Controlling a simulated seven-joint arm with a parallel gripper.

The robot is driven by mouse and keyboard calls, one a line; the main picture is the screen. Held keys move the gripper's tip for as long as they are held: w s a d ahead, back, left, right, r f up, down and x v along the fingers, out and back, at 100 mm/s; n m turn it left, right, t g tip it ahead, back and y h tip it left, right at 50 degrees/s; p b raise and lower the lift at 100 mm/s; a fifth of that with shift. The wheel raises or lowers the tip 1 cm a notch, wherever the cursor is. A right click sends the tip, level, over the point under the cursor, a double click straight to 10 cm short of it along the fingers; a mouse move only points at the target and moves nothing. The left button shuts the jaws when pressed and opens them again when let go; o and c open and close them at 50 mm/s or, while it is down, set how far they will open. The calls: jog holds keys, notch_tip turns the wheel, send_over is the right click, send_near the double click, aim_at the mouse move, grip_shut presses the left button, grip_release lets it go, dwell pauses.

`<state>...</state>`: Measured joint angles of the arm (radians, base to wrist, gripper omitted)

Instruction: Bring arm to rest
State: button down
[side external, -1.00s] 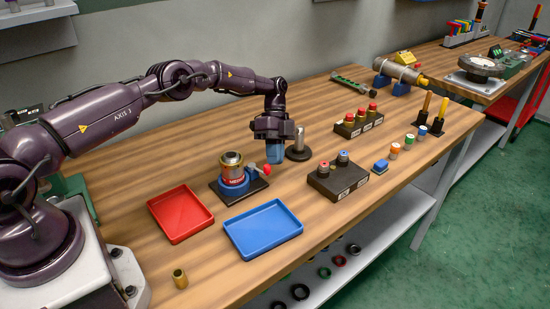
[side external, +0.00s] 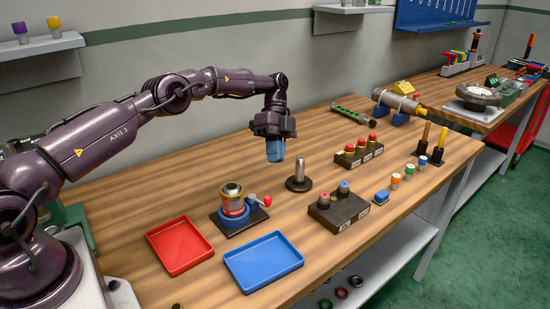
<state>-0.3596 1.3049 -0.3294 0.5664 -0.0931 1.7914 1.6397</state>
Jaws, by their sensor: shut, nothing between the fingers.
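My gripper (side external: 275,151) hangs in the air over the workbench, pointing down, with its blue fingertips closed together and nothing held. It is above and behind the pipe vise (side external: 234,205), which has a blue base on a black plate and a red-knobbed handle. A brass-coloured pipe piece with a red band (side external: 232,191) stands upright in the vise. My gripper is clear of the vise and of the grey post (side external: 299,172) on its round black base.
A red tray (side external: 180,246) and a blue tray (side external: 263,262) lie in front of the vise. Two black blocks, one with red-topped fittings (side external: 358,153) and one nearer (side external: 338,212), stand to the right. Bare wood lies behind the vise.

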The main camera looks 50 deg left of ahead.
jog(key=s+d+r+n+t+y, duration=0.2)
jog(key=s+r+n, duration=0.3)
jog(key=s, duration=0.5)
jog(key=s+d+r+n+t+y, duration=0.2)
jog(key=s+d+r+n+t, duration=0.1)
jog(key=s+r+n, duration=0.3)
jog(key=s+d+r+n+t+y, duration=0.1)
jog(key=s+d+r+n+t, duration=0.1)
jog(key=s+r+n+t, duration=0.3)
jog(key=s+r, duration=0.4)
jog(key=s, duration=0.6)
jog(key=shift+d+n+y, duration=0.3)
jog(key=shift+y, duration=0.1)
